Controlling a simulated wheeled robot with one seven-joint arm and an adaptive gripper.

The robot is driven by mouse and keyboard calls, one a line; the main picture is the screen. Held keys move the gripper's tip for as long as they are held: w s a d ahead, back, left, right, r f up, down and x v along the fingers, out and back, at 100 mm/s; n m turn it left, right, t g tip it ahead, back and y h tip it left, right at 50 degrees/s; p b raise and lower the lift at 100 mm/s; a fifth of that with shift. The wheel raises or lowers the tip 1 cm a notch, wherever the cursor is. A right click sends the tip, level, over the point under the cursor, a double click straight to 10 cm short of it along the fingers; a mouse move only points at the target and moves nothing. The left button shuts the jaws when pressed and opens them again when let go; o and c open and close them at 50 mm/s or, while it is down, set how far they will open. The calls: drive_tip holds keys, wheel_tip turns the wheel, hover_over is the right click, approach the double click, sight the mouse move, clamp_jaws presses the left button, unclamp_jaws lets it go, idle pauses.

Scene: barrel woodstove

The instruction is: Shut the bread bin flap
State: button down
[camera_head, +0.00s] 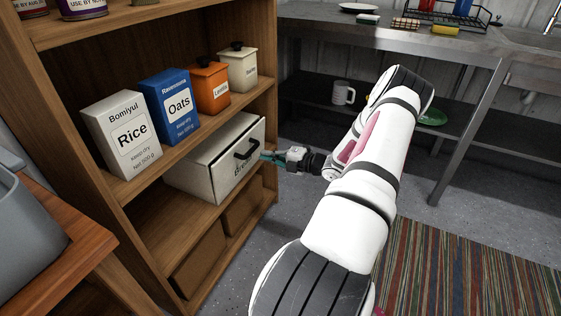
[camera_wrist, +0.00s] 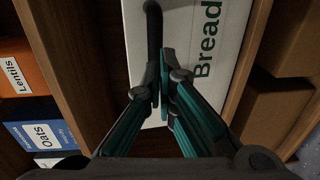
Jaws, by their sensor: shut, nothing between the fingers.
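The white bread bin (camera_head: 196,178) sits on a middle shelf of the wooden unit. Its front flap (camera_head: 238,160) carries a dark handle (camera_head: 247,149) and looks upright, flush with the box; I cannot tell whether a small gap remains. In the wrist view the flap (camera_wrist: 217,18) shows the word "Bread" and the dark handle (camera_wrist: 154,40). My gripper (camera_head: 268,157) is shut and empty, at the right part of the flap. In the wrist view its fingertips (camera_wrist: 164,75) are in front of the flap beside the handle; whether they touch it is unclear.
Above the bin stand a rice box (camera_head: 122,135), an oats box (camera_head: 170,106), an orange lentils canister (camera_head: 209,84) and a cream canister (camera_head: 238,68). Brown boxes (camera_head: 203,264) fill the shelf below. A metal table (camera_head: 390,45) stands behind my arm.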

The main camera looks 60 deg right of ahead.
drive_tip(key=w, duration=0.2)
drive_tip(key=shift+w+f+b, duration=0.15)
drive_tip(key=shift+w+b, duration=0.15)
drive_tip(key=shift+w+a+r+g+p, duration=0.15)
drive_tip(key=shift+w+r+g+p, duration=0.2)
drive_tip(key=shift+w+p, duration=0.35)
drive_tip(key=shift+f, duration=0.2)
drive_tip(key=p, duration=0.5)
approach(254, 150)
drive_tip(key=s, duration=0.3)
drive_tip(key=s+r, duration=0.1)
drive_tip(key=s, duration=0.1)
drive_tip(key=shift+s, duration=0.35)
